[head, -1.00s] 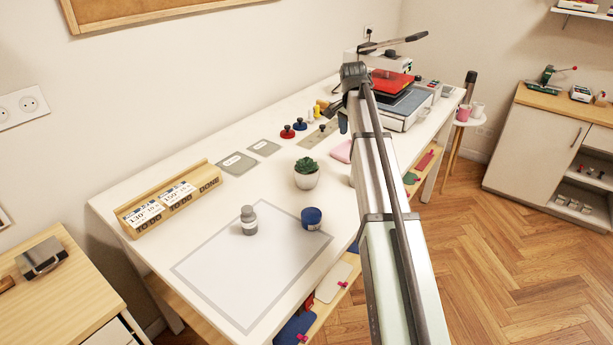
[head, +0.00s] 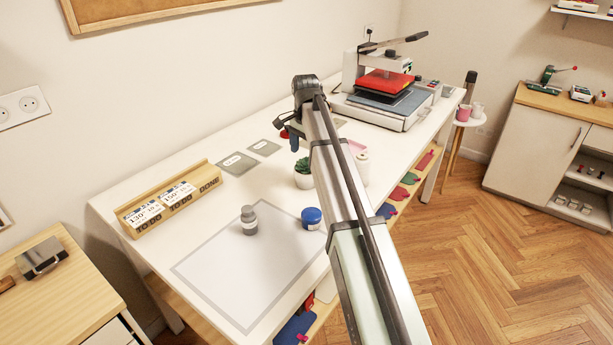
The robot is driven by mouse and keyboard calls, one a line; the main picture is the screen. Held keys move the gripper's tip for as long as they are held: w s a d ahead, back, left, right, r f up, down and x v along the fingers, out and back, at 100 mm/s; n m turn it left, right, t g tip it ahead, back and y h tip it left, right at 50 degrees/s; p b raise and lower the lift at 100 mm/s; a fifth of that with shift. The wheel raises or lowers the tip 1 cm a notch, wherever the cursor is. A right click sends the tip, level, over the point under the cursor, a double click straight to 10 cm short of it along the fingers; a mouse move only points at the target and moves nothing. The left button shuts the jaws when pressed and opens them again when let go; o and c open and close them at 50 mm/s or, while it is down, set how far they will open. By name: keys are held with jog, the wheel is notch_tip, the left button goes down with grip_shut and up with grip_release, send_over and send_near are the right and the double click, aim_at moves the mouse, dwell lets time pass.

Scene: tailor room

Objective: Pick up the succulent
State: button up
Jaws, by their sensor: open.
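The succulent (head: 304,172) is a small green plant in a white pot on the white table. My arm covers part of its right side in the head view. My gripper (head: 289,138) is above the table, just beyond and slightly left of the plant in the picture. It is open, and I see nothing held in it. Its fingers are small and partly hidden by the wrist, and it appears apart from the succulent.
A wooden card holder (head: 170,204) is at left. Grey plates (head: 236,163) lie behind. A heat press (head: 385,95) stands at the far end.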

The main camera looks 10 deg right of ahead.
aim_at(306, 167)
jog(key=shift+s+d+f, duration=0.1)
jog(key=shift+f, duration=3.15)
jog(key=c, duration=1)
jog(key=shift+c, duration=0.2)
jog(key=shift+r, duration=0.15)
